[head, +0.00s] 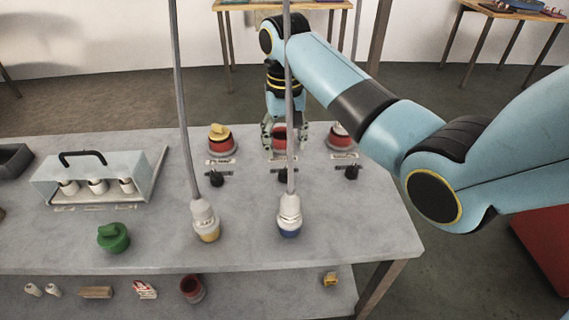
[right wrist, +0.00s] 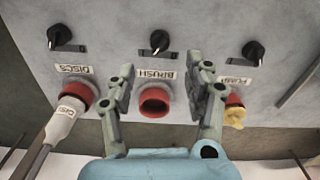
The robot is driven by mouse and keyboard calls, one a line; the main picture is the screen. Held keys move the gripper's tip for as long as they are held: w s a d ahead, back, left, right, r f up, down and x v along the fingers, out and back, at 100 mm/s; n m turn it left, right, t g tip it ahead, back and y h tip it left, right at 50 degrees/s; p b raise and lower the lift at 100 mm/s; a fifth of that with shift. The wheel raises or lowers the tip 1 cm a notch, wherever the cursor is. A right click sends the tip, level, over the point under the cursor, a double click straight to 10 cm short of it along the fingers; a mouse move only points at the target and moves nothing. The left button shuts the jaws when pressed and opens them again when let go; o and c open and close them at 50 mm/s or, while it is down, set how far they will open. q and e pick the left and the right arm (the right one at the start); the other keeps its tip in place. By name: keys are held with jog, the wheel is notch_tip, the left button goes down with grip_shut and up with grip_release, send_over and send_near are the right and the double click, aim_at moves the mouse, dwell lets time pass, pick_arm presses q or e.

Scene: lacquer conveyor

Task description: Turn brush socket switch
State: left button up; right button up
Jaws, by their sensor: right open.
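The brush socket (right wrist: 155,103) is a red ring with a dark, empty opening, beside its BRUSH label (right wrist: 156,75) in the right wrist view. The brush switch (right wrist: 159,41) is a small black knob with a pale pointer mark, beyond the label. In the head view the brush switch (head: 284,175) is partly hidden by a grey cable. My right gripper (right wrist: 163,78) is open and empty, its fingers on either side of the brush socket and label, apart from the knob. In the head view my right gripper (head: 283,138) is over that socket. My left gripper is not in view.
The pump socket (head: 221,145) holds a yellow plug; the discs socket (right wrist: 76,96) holds a white one. Each has a black switch: pump (right wrist: 253,53), discs (right wrist: 60,36). Two hanging cables end in white connectors (head: 205,216) (head: 290,209). A green knob (head: 114,238) sits front left.

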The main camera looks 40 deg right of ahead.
aim_at(285, 170)
notch_tip(285, 170, down, 4)
jog(key=shift+s+a+r, duration=0.1)
jog(key=shift+s+r, duration=0.05)
jog(key=shift+r, duration=0.05)
notch_tip(285, 170, down, 4)
jog(key=shift+f+b, duration=0.1)
jog(key=shift+b, duration=0.2)
jog(key=shift+f, duration=0.4)
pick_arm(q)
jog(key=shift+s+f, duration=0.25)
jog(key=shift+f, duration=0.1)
pick_arm(e)
grip_shut()
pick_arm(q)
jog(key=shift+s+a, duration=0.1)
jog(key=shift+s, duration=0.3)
